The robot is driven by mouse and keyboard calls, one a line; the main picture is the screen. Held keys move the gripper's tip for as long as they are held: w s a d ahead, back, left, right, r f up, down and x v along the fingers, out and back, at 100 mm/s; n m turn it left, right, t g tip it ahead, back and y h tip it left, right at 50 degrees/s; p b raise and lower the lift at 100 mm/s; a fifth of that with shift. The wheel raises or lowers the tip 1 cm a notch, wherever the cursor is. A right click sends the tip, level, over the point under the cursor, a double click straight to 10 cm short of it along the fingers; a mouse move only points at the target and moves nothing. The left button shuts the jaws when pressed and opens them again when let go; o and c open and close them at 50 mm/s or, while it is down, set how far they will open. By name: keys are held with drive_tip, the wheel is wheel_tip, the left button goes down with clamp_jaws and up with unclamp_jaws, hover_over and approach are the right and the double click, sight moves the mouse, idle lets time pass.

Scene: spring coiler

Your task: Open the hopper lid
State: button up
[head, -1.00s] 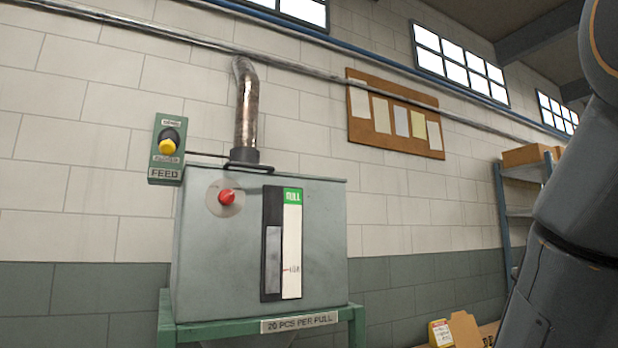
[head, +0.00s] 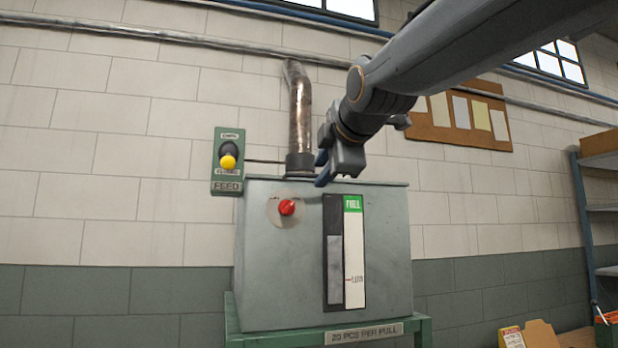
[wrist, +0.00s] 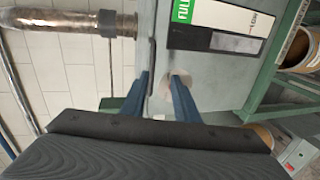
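The hopper (head: 290,270) is a grey-green box on a green stand. Its lid (head: 385,183) is a thin flat top that looks closed. A dark loop, perhaps a handle (head: 299,175), shows at the lid's front edge by the pipe, partly behind my gripper. My gripper (head: 321,169) is at the front top edge of the hopper, right of the pipe base. In the wrist view my gripper (wrist: 162,90) has its two blue fingers apart with nothing seen between them, near the hopper's front edge. Whether the fingers touch the lid, I cannot tell.
A rusty pipe (head: 299,110) rises behind the hopper. A red knob (head: 287,207) and a level gauge (head: 345,250) are on the hopper front. A shelf (head: 600,205) stands at right.

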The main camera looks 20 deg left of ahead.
sight(310, 175)
drive_tip(key=w+a+p, duration=0.1)
drive_tip(key=w, duration=0.1)
drive_tip(key=w+a+p, duration=0.1)
drive_tip(key=w+a, duration=0.1)
drive_tip(key=w+a+p, duration=0.1)
drive_tip(key=w, duration=0.1)
drive_tip(key=shift+a, duration=0.25)
clamp_jaws()
